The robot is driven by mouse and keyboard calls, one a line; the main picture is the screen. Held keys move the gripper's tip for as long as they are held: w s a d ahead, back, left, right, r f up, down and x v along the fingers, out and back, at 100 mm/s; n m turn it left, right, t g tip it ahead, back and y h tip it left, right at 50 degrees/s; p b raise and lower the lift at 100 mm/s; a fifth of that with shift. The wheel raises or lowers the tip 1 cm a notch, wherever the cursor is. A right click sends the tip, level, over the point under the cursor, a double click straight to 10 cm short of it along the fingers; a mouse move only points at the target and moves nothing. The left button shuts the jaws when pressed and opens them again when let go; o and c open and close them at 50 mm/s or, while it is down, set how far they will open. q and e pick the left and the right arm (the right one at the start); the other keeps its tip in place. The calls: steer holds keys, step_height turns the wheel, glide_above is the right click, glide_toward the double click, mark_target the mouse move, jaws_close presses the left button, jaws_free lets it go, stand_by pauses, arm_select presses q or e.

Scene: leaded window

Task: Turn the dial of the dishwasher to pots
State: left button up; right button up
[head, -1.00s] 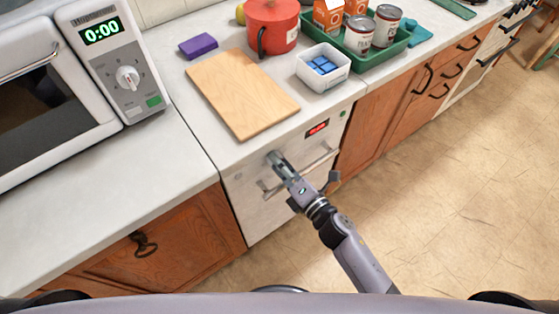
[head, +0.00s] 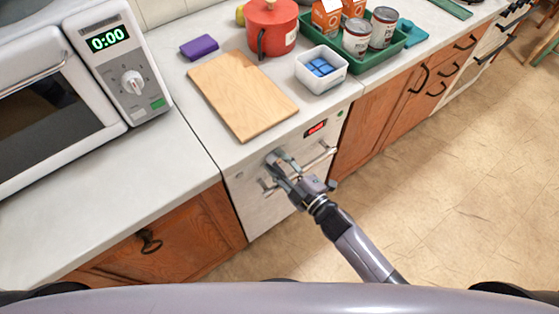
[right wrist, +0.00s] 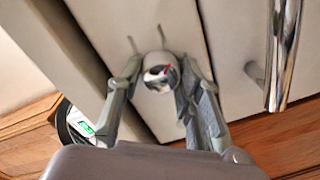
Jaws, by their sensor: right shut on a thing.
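The white dishwasher (head: 262,215) is built in under the counter, with a red lit display (head: 316,128) on its front panel. Its dial (right wrist: 160,76) shows in the right wrist view as a small round knob with a dark band and a red mark. My right gripper (head: 276,158) is at the panel, left of the display. In the right wrist view its two fingers stand on either side of the dial, shut on it. In the head view the gripper hides the dial. I cannot read any labels around it. My left gripper is not in view.
The dishwasher's bar handle (head: 322,155) runs close by the gripper and shows as a chrome bar (right wrist: 284,50) in the right wrist view. A cutting board (head: 240,95), a white container (head: 322,70) and a red pot (head: 271,28) stand on the counter above. The floor at right is clear.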

steer(key=m, duration=0.4)
steer(key=shift+m, duration=0.3)
steer(key=m, duration=0.5)
steer(key=shift+f+y, duration=0.15)
steer(key=shift+y, duration=0.15)
steer(key=m, duration=0.5)
steer(key=shift+f+m, duration=0.1)
steer(key=shift+m, duration=0.3)
steer(key=m+b, duration=0.1)
steer(key=m, duration=0.4)
steer(key=shift+m+t+b, duration=0.3)
steer(key=shift+t+b, duration=0.1)
steer(key=o, duration=1.2)
steer(key=shift+c, duration=0.2)
steer(key=shift+s, duration=0.1)
